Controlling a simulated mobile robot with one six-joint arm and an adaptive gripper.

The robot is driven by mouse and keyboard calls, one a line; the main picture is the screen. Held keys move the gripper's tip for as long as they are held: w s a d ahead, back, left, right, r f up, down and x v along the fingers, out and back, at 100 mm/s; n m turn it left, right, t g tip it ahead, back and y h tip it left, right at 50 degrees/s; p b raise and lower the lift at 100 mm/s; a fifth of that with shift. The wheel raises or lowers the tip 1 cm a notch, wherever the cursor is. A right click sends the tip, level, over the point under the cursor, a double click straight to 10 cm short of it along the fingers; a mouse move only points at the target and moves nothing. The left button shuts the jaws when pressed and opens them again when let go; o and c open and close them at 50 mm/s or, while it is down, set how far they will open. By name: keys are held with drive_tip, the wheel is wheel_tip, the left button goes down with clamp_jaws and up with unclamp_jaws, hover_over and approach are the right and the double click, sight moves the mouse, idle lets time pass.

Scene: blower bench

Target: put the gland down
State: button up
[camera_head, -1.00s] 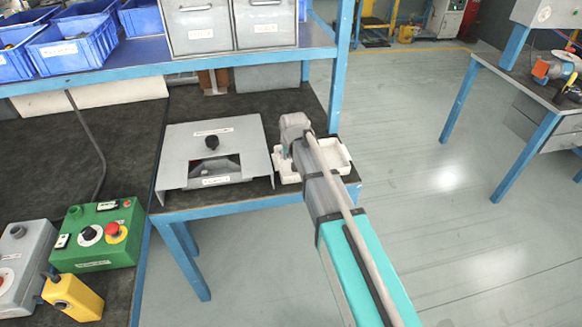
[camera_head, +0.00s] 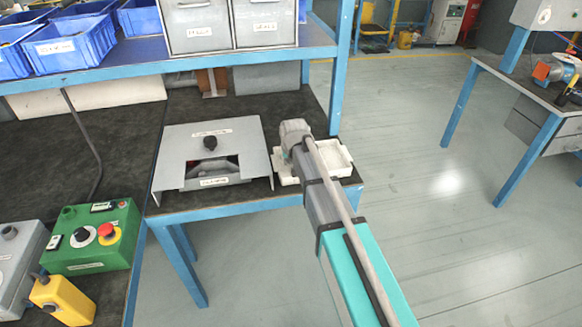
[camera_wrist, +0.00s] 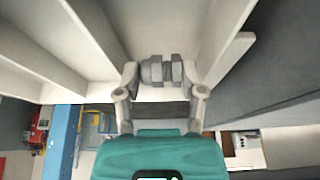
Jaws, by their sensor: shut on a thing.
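In the wrist view my gripper (camera_wrist: 162,78) is shut on the gland (camera_wrist: 163,70), a small grey fitting with a hex-like middle, held crosswise between the two fingertips. Pale walls or ribs rise close around it in that view. In the head view my wrist is over the left part of a white tray (camera_head: 338,156) at the right end of the low bench. The gland and fingertips are hidden there behind my arm, so I cannot tell whether the gland touches the tray.
A green control box (camera_head: 92,238) and a yellow box (camera_head: 62,298) are at the lower left. Open floor lies to the right.

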drive_tip(key=shift+f+b, duration=0.35)
drive_tip(key=shift+f, duration=0.35)
drive_tip(key=shift+f, duration=0.1)
drive_tip(key=o, duration=0.5)
drive_tip(key=shift+r, duration=0.2)
drive_tip(key=p+v, duration=1.1)
drive_tip(key=v, duration=0.1)
idle(0.3)
idle(0.8)
drive_tip(key=s+d+f+m+g+h, duration=0.1)
drive_tip(key=s+d+m+g, duration=0.2)
drive_tip(key=s+d, duration=1.7)
drive_tip(key=shift+s+d+f+g, duration=0.35)
drive_tip(key=shift+d+g, duration=0.35)
drive_tip(key=shift+d, duration=0.5)
